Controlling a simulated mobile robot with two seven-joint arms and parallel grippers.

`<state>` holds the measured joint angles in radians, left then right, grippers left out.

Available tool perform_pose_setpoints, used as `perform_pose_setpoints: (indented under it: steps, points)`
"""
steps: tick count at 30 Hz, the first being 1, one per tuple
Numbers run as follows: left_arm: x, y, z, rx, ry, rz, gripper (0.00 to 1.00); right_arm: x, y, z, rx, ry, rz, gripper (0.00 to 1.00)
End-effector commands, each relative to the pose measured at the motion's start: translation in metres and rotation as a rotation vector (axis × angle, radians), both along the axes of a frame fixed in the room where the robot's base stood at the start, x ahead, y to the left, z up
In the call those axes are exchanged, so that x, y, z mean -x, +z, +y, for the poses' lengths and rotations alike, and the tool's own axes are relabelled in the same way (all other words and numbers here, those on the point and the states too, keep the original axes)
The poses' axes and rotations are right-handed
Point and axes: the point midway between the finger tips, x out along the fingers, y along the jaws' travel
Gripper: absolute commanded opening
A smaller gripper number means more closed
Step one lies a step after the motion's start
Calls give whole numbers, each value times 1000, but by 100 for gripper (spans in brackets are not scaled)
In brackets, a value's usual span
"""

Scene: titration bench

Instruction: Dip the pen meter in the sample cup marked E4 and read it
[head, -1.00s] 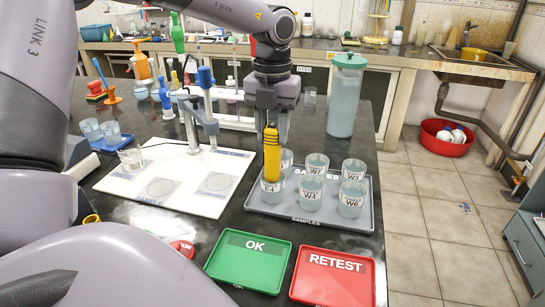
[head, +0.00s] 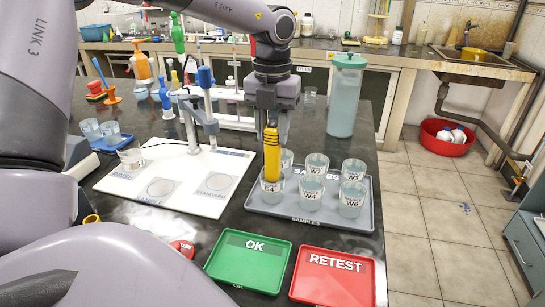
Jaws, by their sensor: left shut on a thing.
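My left gripper (head: 271,119) points down over the grey samples tray (head: 313,221). It is shut on the yellow pen meter (head: 272,155), which hangs upright. The pen's lower end is at the sample cup marked E4 (head: 272,192), at the tray's left front; the pen covers part of the cup's rim. I cannot see the pen's tip clearly or read its display. My right gripper is not in view.
Several other cups, among them W4 (head: 312,192) and W6 (head: 352,199), stand close by on the tray. A white board (head: 205,165) lies left. A green OK tray (head: 247,262) and a red RETEST tray (head: 334,277) lie in front. A tall lidded jar (head: 345,100) stands behind.

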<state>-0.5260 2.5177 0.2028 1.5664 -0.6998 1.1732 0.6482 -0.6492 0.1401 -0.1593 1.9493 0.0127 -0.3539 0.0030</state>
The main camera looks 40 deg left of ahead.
Motion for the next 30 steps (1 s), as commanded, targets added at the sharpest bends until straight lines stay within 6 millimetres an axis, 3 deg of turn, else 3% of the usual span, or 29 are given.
perform_pose_setpoints:
  steps: [16,30]
  points:
    - [0,3,0,0,0,-1,0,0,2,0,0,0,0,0]
    - [0,31,0,-1,0,-2,0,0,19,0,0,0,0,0]
